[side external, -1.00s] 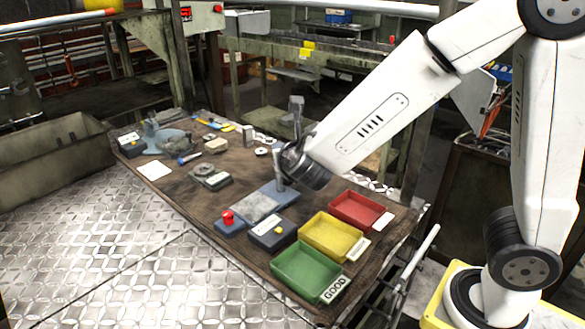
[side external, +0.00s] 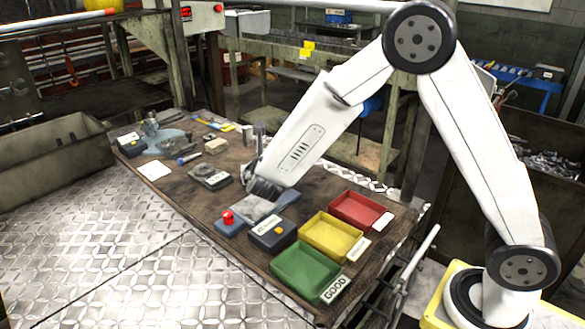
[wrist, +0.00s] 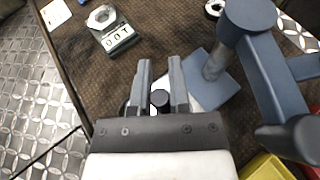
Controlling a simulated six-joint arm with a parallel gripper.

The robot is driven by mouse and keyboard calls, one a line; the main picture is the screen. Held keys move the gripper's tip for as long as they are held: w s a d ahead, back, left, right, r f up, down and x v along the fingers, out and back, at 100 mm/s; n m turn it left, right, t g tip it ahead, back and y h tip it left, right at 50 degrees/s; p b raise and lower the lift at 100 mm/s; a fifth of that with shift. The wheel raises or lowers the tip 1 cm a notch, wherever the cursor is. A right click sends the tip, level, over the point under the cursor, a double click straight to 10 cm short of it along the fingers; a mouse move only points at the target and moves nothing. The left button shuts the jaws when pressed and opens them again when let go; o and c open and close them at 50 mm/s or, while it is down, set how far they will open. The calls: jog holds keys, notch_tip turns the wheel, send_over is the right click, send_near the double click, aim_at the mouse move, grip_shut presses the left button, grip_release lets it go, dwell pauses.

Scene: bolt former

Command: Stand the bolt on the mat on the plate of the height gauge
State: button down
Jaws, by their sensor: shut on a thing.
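My gripper (wrist: 160,72) is shut on the bolt (wrist: 159,98), whose dark round end shows between the fingers in the wrist view. The rest of the bolt is hidden. In the side view my gripper (side external: 249,177) is above the back edge of the light grey mat (side external: 257,209). The blue-grey height gauge (wrist: 262,65) is right of my fingers in the wrist view, with a steel post over its plate (wrist: 226,88). In the side view my arm hides most of the gauge; part of its plate (side external: 287,197) shows right of the mat.
Green (side external: 305,268), yellow (side external: 331,236) and red (side external: 360,209) trays stand at the front right. A labelled block with a ring (wrist: 112,30) lies at upper left.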

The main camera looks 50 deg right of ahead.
jog(key=shift+w+f, duration=0.15)
jog(key=shift+f, duration=0.05)
jog(key=shift+w+f, duration=0.25)
jog(key=shift+f, duration=1.55)
jog(key=shift+f, duration=0.2)
jog(key=c, duration=0.6)
grip_release()
jog(key=shift+r, duration=0.2)
